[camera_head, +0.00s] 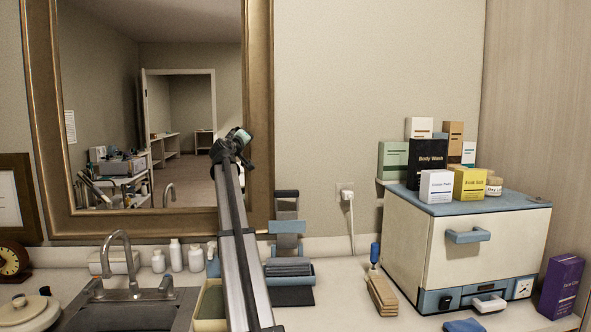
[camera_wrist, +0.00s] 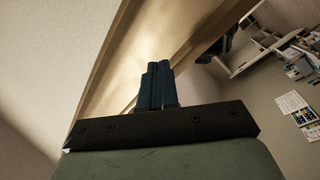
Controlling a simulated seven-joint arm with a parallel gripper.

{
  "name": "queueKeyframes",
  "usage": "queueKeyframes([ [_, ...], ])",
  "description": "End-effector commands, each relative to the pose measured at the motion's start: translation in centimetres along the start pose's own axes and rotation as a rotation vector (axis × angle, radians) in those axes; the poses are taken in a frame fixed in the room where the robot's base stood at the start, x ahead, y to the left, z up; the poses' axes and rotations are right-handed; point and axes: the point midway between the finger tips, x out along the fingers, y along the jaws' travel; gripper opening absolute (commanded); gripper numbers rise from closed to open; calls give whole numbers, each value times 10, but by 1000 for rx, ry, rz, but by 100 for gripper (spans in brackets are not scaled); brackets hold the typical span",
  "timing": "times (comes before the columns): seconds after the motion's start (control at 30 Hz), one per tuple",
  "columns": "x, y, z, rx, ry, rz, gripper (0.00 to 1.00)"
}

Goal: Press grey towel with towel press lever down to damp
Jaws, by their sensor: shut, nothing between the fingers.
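The towel press (camera_head: 287,227) stands on the counter against the back wall, just right of my arm. Its lever (camera_head: 286,194) has a dark top and stands raised. A folded or rolled grey towel (camera_head: 289,268) lies low in the press, below the blue upper part and apart from it. My arm hides part of the left side. My gripper (camera_wrist: 157,85) shows in the wrist view with its dark fingers together and empty. The mirror and its frame are behind the fingers, and neither press nor towel shows there. In the head view I cannot clearly make out the fingers.
The sink with its faucet (camera_head: 131,265) and several white bottles are to the left. A blue-handled brush (camera_head: 375,255) is right of the press. A white warmer cabinet (camera_head: 405,237) topped with boxes stands further right. A large framed mirror (camera_head: 259,120) hangs behind my arm.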

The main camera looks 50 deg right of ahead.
Motion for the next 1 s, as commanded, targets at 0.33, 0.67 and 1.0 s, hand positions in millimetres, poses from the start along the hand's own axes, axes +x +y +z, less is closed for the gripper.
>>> queueKeyframes([
  [0.33,52,71,99,92,-202,4,0],
  [0.67,81,78,189,268,-449,-233,0],
  [1.0,73,37,213,433,-550,-695,0],
])
